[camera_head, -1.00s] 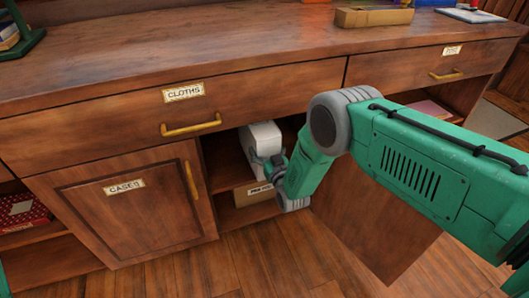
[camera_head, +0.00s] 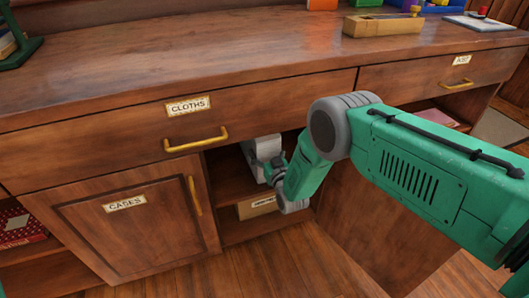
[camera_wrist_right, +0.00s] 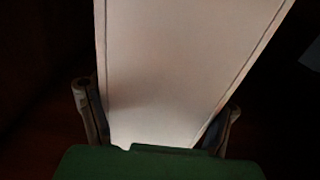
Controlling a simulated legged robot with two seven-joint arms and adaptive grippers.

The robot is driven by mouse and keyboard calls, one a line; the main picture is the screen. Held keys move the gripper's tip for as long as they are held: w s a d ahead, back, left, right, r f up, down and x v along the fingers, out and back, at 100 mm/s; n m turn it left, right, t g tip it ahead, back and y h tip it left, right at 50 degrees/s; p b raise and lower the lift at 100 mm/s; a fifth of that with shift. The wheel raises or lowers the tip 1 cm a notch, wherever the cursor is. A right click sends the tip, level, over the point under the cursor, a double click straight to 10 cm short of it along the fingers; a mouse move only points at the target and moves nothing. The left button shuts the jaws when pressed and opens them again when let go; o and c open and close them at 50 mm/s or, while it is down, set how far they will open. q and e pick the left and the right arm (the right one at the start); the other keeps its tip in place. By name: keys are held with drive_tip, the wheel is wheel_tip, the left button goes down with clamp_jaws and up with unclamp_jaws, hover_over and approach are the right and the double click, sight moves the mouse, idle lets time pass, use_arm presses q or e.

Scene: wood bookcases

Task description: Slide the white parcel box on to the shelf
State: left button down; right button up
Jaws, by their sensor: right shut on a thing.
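The white parcel box (camera_head: 266,147) is partly inside the open compartment under the CLOTHS drawer, its upper part cut off from sight by the drawer front. My right gripper (camera_head: 272,170) is at its near end, in front of the opening. In the right wrist view the box (camera_wrist_right: 185,65) fills the middle as a long pale face, with one finger on each side of its near end. The right gripper (camera_wrist_right: 160,120) is shut on it. The shelf (camera_head: 232,187) shows left of the gripper; the box's contact with it is hidden. My left gripper is not in view.
A labelled cardboard box (camera_head: 257,206) sits in the lower space under the shelf. The closed CASES door (camera_head: 127,225) is left of the opening; an open door panel (camera_head: 365,215) stands to its right. The CLOTHS drawer (camera_head: 120,135) is closed above.

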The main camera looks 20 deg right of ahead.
drive_tip(key=o, duration=1.9)
drive_tip(key=shift+c, duration=0.2)
drive_tip(key=shift+s, duration=0.1)
drive_tip(key=shift+s, duration=0.25)
drive_tip(key=s, duration=1.1)
drive_tip(key=shift+s, duration=0.15)
drive_tip(key=shift+d, duration=0.1)
